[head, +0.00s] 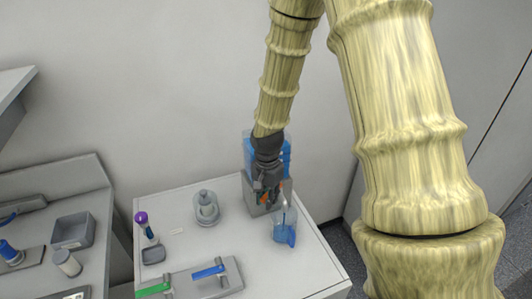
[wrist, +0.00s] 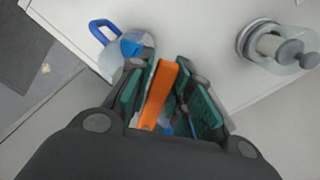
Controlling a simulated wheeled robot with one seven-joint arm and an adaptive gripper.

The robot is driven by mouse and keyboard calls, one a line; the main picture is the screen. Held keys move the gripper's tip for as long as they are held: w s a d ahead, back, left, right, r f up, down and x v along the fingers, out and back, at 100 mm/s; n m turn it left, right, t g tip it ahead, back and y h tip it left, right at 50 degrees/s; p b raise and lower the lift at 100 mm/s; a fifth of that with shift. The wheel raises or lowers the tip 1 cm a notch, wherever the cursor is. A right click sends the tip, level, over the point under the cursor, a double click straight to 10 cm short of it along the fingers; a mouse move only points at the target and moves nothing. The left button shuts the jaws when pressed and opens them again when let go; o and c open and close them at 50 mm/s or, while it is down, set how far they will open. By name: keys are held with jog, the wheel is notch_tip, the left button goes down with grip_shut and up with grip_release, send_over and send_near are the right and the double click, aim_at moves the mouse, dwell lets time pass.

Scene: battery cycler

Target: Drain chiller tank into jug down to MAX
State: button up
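The chiller tank (head: 249,147) stands at the back of the white bench, with blue liquid showing behind my arm. My gripper (head: 267,195) is in front of it and hides much of the tank. In the wrist view, my gripper (wrist: 166,72) has its teal-padded fingers close on both sides of an orange lever (wrist: 158,95) and appears shut on it. The clear jug (head: 284,229) with a blue handle stands in front of the tank and holds some blue. It also shows in the wrist view (wrist: 122,50). The MAX mark and the liquid level are not readable.
A lidded clear vessel (head: 206,208) stands left of the tank. A purple-capped tube (head: 145,225) and a small grey tray (head: 152,255) are farther left. A panel with green and blue handles (head: 205,280) lies at the front. A side bench holds a grey bin (head: 73,232).

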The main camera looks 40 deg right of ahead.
jog(key=shift+s+d+n+p, duration=0.3)
jog(key=shift+s+n+p, duration=0.15)
jog(key=shift+n, duration=0.5)
jog(key=shift+s+d+n+p, duration=0.35)
jog(key=shift+n+p, duration=0.2)
jog(key=shift+n, duration=0.45)
jog(key=shift+s+d+n+p, duration=0.25)
jog(key=shift+s+n+p, duration=0.25)
jog(key=shift+n, duration=0.45)
dwell(5.1)
